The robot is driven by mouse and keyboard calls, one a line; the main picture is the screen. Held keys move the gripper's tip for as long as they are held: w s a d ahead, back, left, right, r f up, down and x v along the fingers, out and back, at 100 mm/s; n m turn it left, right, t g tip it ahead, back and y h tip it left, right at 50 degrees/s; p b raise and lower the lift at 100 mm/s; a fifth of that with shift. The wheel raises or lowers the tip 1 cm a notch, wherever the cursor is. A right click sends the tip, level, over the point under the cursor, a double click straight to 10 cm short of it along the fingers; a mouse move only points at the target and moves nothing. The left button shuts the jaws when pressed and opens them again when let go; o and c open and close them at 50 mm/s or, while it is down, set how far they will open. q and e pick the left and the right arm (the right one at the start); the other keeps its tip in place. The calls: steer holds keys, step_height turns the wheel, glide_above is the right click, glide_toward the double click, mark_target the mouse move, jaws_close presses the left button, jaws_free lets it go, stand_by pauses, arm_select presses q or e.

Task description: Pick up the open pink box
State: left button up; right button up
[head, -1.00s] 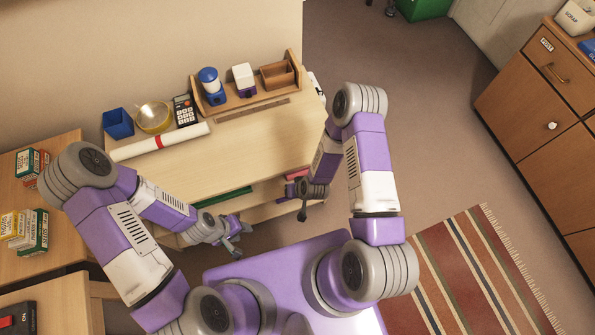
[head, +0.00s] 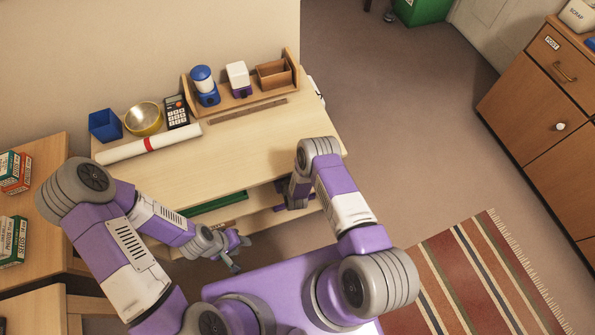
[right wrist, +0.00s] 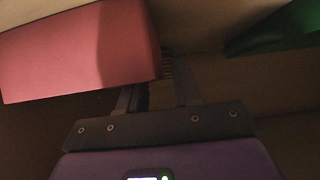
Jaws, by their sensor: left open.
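The pink box (right wrist: 80,50) fills the upper left of the right wrist view, close to my right gripper. Its inside does not show. My right gripper (right wrist: 160,88) has its two fingers apart, with a gap between them. The box's right end overlaps the left finger's tip, and I cannot tell whether they touch. In the head view my right arm reaches under the desk top at its right end, and the box is hidden there. My left gripper (head: 236,254) is open and empty in front of the desk's left part.
The wooden desk (head: 240,150) carries a paper roll (head: 175,139), a calculator (head: 177,112), a yellow bowl (head: 143,119), a blue bin (head: 105,126) and a small rack. A green thing (head: 215,204) lies on the shelf below.

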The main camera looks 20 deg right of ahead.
steer(key=shift+b+x, duration=0.3)
steer(key=shift+x, duration=0.75)
jaws_close()
steer(key=shift+r, duration=0.1)
